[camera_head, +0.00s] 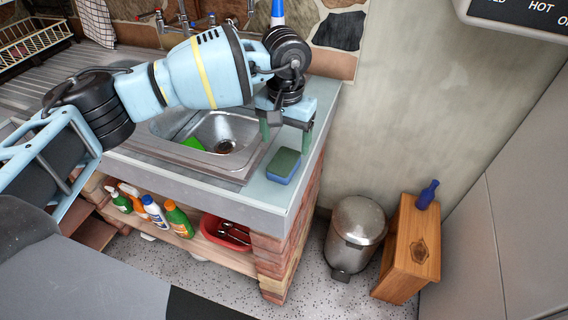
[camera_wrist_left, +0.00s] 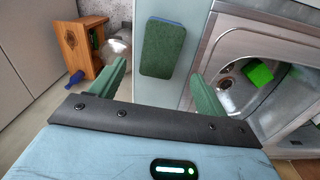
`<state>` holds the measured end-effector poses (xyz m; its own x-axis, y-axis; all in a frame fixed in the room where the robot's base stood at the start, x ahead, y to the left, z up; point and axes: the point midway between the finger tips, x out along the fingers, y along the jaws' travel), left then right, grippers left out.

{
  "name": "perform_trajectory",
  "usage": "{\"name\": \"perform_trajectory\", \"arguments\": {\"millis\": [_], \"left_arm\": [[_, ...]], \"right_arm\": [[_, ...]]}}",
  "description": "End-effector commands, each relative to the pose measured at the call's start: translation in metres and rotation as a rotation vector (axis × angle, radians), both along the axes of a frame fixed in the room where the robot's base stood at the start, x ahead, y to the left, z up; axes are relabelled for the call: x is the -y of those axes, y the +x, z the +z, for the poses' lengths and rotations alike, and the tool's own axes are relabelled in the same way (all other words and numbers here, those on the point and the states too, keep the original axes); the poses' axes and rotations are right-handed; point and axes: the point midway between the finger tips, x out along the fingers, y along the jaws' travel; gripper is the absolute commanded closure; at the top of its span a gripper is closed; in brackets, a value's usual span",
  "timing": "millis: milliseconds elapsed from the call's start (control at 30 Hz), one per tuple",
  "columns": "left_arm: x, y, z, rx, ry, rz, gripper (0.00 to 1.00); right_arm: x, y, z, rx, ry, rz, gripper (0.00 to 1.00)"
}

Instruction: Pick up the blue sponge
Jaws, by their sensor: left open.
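The blue sponge (camera_head: 283,166) has a dark green top and lies flat on the pale counter (camera_head: 262,192), right of the sink. In the left wrist view the sponge (camera_wrist_left: 163,48) shows its green face, with a thin blue edge at the top, lying ahead of the fingers. My left gripper (camera_head: 286,130) is open and empty above the counter, behind the sponge in the head view. In the left wrist view its two green fingers (camera_wrist_left: 158,92) stand wide apart, with the sponge lined up between them but not touched. My right gripper is not in view.
A metal sink (camera_head: 222,132) with a bright green item (camera_head: 193,145) inside lies left of the sponge. Bottles (camera_head: 153,212) and a red basin (camera_head: 226,232) stand on the shelf below. A metal bin (camera_head: 355,235) and wooden stool (camera_head: 408,250) with a blue bottle (camera_head: 427,194) stand right.

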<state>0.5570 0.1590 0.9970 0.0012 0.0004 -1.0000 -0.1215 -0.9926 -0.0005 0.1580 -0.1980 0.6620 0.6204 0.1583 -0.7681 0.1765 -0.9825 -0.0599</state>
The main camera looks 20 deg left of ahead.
Motion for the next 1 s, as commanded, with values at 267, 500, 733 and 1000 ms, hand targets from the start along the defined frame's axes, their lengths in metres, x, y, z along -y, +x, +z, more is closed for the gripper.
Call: {"name": "perform_trajectory", "arguments": {"millis": [267, 500, 733, 1000], "left_arm": [[-0.001, -0.008, -0.028, 0.000, 0.001, 0.000, 0.25], [0.000, -0.008, -0.051, -0.001, 0.000, 0.000, 0.25], [0.000, -0.008, -0.052, -0.001, 0.000, 0.000, 0.27], [0.000, -0.008, -0.052, -0.001, -0.001, 0.000, 0.62]], "right_arm": [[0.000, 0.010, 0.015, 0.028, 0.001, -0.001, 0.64], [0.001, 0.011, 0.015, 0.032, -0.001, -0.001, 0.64], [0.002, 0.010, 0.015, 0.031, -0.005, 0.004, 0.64], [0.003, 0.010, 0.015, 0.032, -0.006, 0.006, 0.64]]}}
